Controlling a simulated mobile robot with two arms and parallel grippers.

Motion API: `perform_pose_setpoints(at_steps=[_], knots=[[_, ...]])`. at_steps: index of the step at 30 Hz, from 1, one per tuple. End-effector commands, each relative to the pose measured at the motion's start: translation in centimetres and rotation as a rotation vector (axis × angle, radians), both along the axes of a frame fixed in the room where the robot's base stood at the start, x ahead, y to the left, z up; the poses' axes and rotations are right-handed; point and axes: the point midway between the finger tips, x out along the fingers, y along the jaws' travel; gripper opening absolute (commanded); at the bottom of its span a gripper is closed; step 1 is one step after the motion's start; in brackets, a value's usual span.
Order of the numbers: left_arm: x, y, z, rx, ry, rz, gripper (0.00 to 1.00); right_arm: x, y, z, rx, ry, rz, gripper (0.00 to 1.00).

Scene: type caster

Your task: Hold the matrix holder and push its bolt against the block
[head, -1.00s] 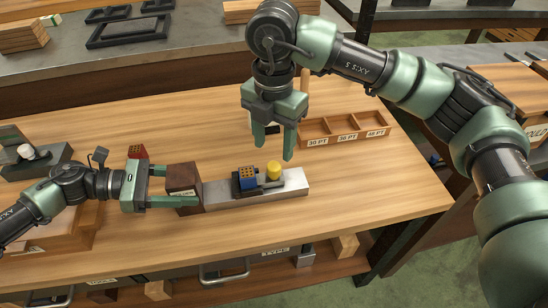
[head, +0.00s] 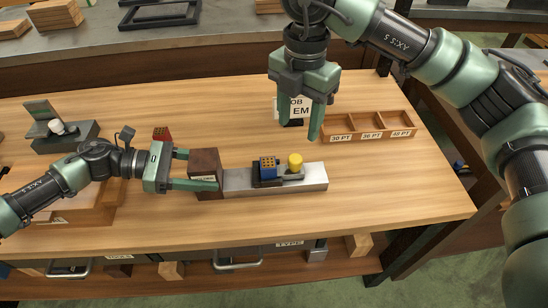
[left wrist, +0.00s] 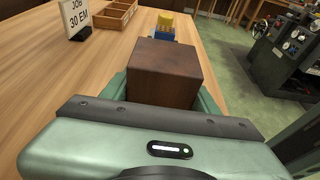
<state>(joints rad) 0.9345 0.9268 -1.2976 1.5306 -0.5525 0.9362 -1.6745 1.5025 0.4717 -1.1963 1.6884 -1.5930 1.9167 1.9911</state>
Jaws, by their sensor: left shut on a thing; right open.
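The matrix holder is a long steel bar (head: 312,178) with a dark brown block (head: 205,166) at its left end. On the bar sit a blue piece with orange dots (head: 268,168), a dark slide and a yellow knob (head: 295,161), perhaps the bolt and its handle. My left gripper (head: 198,171) is shut on the brown block, one finger on each side. The block fills the gap in the left wrist view (left wrist: 165,72); the yellow knob (left wrist: 165,20) shows beyond it. My right gripper (head: 304,120) is open and empty, above and behind the bar.
A wooden tray with three labelled compartments (head: 368,134) stands at the back right. A "JOB EM" sign (head: 293,107) is behind my right gripper. A small red dotted piece (head: 161,134) lies behind my left gripper. Bare table lies in front of the bar.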

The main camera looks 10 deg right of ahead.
Motion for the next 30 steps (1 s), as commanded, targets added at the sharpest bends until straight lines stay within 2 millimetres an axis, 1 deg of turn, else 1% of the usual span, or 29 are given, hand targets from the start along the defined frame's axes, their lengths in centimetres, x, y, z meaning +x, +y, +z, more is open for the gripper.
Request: perform_pose_setpoints(at_steps=[1, 2, 3, 4, 13, 17, 20, 27, 30], knots=[[-0.1, 0.2, -0.6, 0.01, 0.003, 0.001, 0.18, 0.0, 0.0, -0.1, 0.0, 0.0, 0.0, 0.52], [-0.1, 0.2, -0.6, 0.01, 0.003, 0.001, 0.65, 0.0, 0.0, -0.1, 0.0, 0.0, 0.0, 0.52], [-0.1, 0.2, -0.6, 0.01, 0.003, 0.001, 0.77, 0.0, 0.0, -0.1, 0.0, 0.0, 0.0, 0.52], [-0.1, 0.2, -0.5, 0.009, 0.003, 0.001, 0.85, 0.0, 0.0, -0.1, 0.0, 0.0, 0.0, 0.52], [0.0, 0.1, -0.2, 0.003, 0.0, 0.0, 0.85, 0.0, 0.0, 0.0, 0.0, 0.0, 0.0, 0.52], [0.0, 0.7, 0.1, 0.003, 0.0, 0.002, 0.85, 0.0, 0.0, 0.0, 0.0, 0.0, 0.0, 0.52], [0.1, 2.2, 0.5, 0.004, 0.0, 0.005, 0.85, 0.0, 0.0, 0.0, 0.0, 0.0, 0.0, 0.52], [0.1, 7.1, 1.9, 0.005, 0.001, 0.006, 0.85, 0.0, 0.0, 0.0, 0.0, 0.0, 0.0, 0.52], [0.1, 9.0, 2.4, 0.005, 0.002, 0.006, 0.85, 0.0, 0.0, 0.0, 0.0, 0.0, 0.0, 0.52]])
